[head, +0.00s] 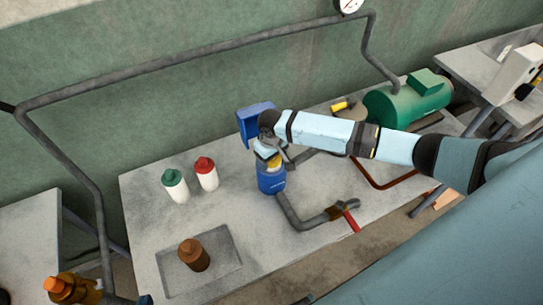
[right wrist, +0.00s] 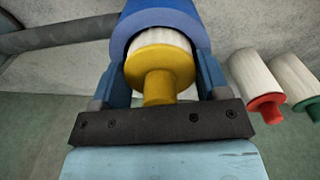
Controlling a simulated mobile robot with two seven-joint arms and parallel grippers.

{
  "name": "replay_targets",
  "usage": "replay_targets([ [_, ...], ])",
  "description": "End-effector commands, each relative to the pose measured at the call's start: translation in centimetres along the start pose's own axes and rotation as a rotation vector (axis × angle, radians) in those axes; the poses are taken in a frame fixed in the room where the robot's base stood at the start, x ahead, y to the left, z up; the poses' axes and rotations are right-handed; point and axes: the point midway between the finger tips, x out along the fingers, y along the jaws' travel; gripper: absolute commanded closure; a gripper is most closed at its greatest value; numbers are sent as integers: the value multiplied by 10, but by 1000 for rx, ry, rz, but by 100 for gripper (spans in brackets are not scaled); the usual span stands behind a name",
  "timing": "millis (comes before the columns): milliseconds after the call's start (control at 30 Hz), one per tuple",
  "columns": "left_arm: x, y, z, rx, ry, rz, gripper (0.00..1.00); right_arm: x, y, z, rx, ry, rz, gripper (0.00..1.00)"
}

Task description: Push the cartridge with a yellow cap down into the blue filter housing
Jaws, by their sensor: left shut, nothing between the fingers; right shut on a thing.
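The blue filter housing (head: 271,183) stands upright on the grey table in the head view. The cartridge (right wrist: 160,45) has a white body and a yellow cap (right wrist: 158,72). Its lower part is inside the mouth of the housing (right wrist: 150,17), and a white band and the cap stand out above the rim. My right gripper (right wrist: 158,78) is shut on the cartridge, with one finger on each side of it. In the head view my right gripper (head: 270,156) is over the housing and partly hides the cap. My left gripper cannot be made out.
White bottles with a green cap (head: 174,185) and a red cap (head: 206,173) stand left of the housing. A pipe with a red-handled valve (head: 349,217) runs in front. A green tank (head: 405,104) is at the back right.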

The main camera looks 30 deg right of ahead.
Motion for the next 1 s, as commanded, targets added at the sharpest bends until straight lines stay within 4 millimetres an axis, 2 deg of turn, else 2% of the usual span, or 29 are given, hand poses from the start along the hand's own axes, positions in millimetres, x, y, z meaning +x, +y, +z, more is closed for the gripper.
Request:
replay_targets([
  [167, 1, 0, 2, 0, 0, 0, 100, 6, 0, 0, 0, 1, -1, 76],
  [200, 1, 0, 1, 0, 0, 0, 100, 5, 0, 0, 0, 1, -1, 22],
  [300, 1, 0, 1, 0, 0, 0, 100, 5, 0, 0, 0, 1, 0, 2],
  [667, 1, 0, 2, 0, -1, 1, 100, 0, 0, 0, 0, 0, 1, 2],
  [767, 1, 0, 2, 0, -1, 1, 100, -13, 1, -1, 0, 3, 0, 2],
  [1000, 3, 1, 5, -1, -2, 3, 100, -67, 1, -1, 0, 4, 0, 2],
])
